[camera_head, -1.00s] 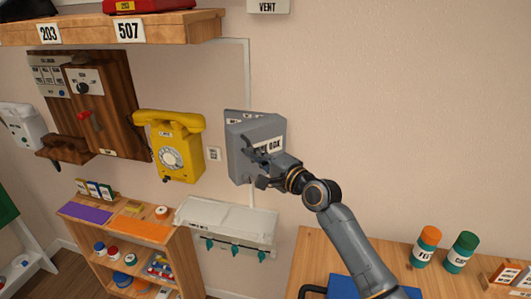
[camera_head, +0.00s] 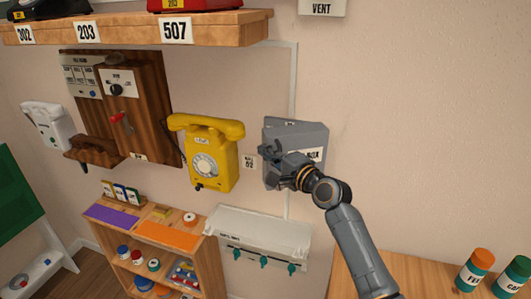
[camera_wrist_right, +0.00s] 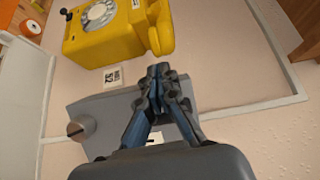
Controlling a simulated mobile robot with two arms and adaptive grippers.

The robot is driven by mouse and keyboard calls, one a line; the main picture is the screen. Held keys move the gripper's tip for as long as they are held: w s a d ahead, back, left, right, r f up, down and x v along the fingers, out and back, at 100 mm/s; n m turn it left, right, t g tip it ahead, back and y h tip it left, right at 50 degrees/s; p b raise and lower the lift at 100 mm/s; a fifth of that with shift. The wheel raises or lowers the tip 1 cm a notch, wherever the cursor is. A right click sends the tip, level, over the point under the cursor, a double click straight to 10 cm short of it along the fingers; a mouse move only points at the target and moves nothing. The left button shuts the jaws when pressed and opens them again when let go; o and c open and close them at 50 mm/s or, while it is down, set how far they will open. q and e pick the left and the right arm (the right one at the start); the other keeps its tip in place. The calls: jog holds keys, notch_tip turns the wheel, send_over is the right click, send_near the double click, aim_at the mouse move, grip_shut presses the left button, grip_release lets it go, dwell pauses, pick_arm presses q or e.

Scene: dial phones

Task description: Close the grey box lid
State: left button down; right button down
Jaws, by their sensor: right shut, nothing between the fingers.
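The grey box (camera_head: 312,137) is mounted on the wall right of the yellow phone. Its lid carries a white label (camera_head: 314,155) reading "BOX". The lid seems to stand out at an angle from the back part, but how far is hard to tell. My right gripper (camera_head: 266,150) is in front of the box's left side and hides part of it. In the right wrist view the gripper (camera_wrist_right: 158,76) is shut and empty, its fingers over the grey box (camera_wrist_right: 112,112), pointing toward the phone. A round knob (camera_wrist_right: 82,129) shows there. Contact cannot be told. My left gripper is out of view.
The yellow dial phone (camera_head: 207,155) hangs close left of the box. A white panel with teal hooks (camera_head: 258,238) is below it, beside a wooden shelf unit (camera_head: 205,262). A wooden shelf (camera_head: 130,29) is above. The wall to the right is free.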

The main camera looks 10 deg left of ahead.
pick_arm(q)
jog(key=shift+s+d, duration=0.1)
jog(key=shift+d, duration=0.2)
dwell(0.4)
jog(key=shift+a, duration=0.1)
